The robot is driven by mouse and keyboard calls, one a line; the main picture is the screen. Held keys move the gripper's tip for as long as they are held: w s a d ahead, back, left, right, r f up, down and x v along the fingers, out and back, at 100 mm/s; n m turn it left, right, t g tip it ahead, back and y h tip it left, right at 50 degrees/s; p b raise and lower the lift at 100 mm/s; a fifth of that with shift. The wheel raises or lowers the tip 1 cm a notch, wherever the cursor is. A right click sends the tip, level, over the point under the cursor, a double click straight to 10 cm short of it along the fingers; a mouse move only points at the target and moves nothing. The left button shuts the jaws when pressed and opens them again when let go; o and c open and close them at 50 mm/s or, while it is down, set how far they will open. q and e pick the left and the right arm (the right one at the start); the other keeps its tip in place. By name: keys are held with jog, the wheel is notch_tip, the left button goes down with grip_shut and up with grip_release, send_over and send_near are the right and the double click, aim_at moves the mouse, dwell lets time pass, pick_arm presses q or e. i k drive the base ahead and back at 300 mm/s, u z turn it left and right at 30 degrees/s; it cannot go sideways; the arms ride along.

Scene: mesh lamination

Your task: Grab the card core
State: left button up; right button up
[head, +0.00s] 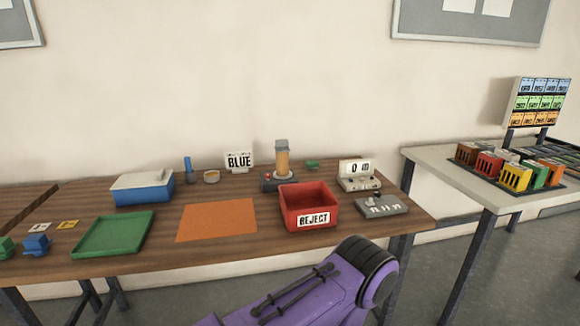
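A tan-orange upright cylinder (283,163) with a grey top stands on a small dark device (268,184) at the back of the wooden table (220,254). It looks like a card core, but I cannot tell for certain. Nothing is touching it from my side. A purple link of my own arm shows at the bottom centre, in front of the table. Neither of my grippers is in view.
A red REJECT bin (308,197) stands in front of the cylinder. An orange mat (217,220), a green tray (112,234) and a blue box (143,193) lie to the left. Grey devices (381,207) stand right. A light side table (447,170) holds coloured bins (515,177).

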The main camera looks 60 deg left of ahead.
aim_at(282, 158)
jog(key=k, duration=0.25)
jog(key=u, duration=1.05)
